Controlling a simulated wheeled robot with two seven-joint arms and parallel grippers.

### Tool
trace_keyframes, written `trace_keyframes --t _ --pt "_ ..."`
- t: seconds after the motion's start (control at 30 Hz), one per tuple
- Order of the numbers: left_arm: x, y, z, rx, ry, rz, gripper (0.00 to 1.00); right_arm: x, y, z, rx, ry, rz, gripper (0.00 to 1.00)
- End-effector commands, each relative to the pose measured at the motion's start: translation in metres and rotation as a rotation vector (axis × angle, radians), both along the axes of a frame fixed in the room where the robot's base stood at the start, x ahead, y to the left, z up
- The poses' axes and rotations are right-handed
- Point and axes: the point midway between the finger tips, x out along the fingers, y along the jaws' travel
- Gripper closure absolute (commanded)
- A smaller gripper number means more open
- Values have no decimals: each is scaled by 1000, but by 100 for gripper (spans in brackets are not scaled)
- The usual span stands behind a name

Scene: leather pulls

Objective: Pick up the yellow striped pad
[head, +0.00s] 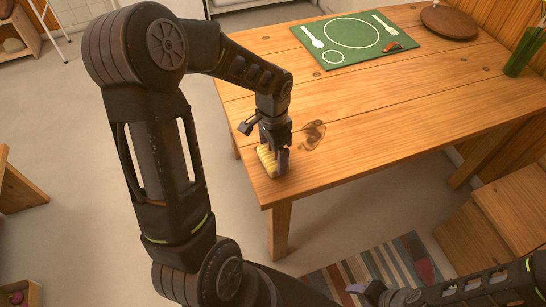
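The yellow striped pad (266,158) lies at the near left corner of the wooden table. My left gripper (280,158) points down right at the pad, with a dark finger against or just in front of its right side. The other finger is hidden, so I cannot tell whether the gripper is closed on the pad. The pad appears to rest on the tabletop. My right gripper (364,289) is low at the bottom right, away from the table, and its opening cannot be made out.
The wooden table (390,110) has clear room right of the pad. A green vase-like object (523,52) stands at right. Wooden steps (510,212) stand below.

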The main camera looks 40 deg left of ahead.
Motion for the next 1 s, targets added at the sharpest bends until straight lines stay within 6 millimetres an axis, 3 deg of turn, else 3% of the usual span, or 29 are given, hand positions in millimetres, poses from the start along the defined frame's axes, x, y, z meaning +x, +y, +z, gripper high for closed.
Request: trace_keyframes --t 0.37,0.73,1.0 --pt "0 0 0 0 0 0 50 0 0 0 0 0 0 46" --pt "1 0 9 1 -2 1 51 0 0 0 0 0 0 46" --pt "1 0 54 1 -6 1 51 0 0 -2 0 0 0 46"
